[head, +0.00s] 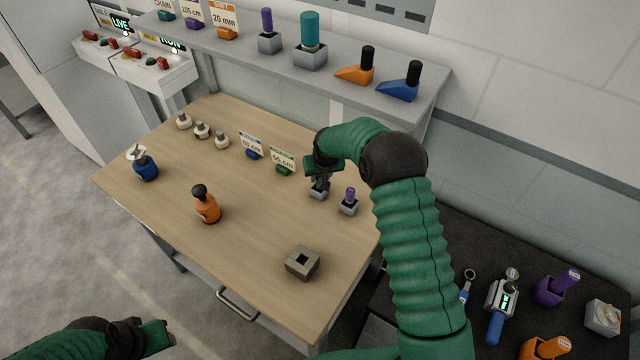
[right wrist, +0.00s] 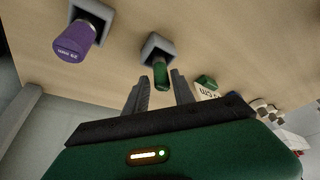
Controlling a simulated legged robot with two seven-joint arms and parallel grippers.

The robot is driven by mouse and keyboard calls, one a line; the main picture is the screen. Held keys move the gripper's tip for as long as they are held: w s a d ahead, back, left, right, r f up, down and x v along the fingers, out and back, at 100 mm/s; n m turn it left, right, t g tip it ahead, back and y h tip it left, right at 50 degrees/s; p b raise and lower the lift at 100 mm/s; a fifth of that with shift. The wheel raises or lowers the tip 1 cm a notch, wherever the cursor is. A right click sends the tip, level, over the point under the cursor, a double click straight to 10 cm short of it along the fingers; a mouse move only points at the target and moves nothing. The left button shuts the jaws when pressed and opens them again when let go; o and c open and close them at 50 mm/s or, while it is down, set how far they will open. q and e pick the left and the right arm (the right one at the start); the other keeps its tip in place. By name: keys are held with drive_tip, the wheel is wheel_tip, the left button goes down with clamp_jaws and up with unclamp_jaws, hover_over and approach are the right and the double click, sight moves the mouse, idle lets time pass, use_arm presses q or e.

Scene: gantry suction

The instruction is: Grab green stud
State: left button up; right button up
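The green stud (right wrist: 161,76) stands in a grey square holder (right wrist: 157,48) in the right wrist view. In the head view its holder (head: 318,195) shows on the wooden table, and my right gripper (head: 319,182) hides most or all of the stud. In the right wrist view my right gripper (right wrist: 160,87) is open. Its two fingers point at the stud, one towards each side, with a gap visible on both sides. My left gripper (head: 160,336) is at the lower left of the head view, away from the table; its opening is unclear.
A purple stud (head: 350,194) in its own holder stands close beside, also in the right wrist view (right wrist: 74,42). A green-based label card (head: 283,161) stands on the other side. A grey square block (head: 302,263) and an orange bottle-shaped item (head: 206,205) are nearer. A shelf (head: 270,62) overhangs behind.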

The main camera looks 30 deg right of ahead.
drive_tip(key=shift+s+a+r, duration=0.1)
drive_tip(key=shift+s+r, duration=0.05)
drive_tip(key=c, duration=0.5)
drive_tip(key=shift+a, duration=0.15)
clamp_jaws()
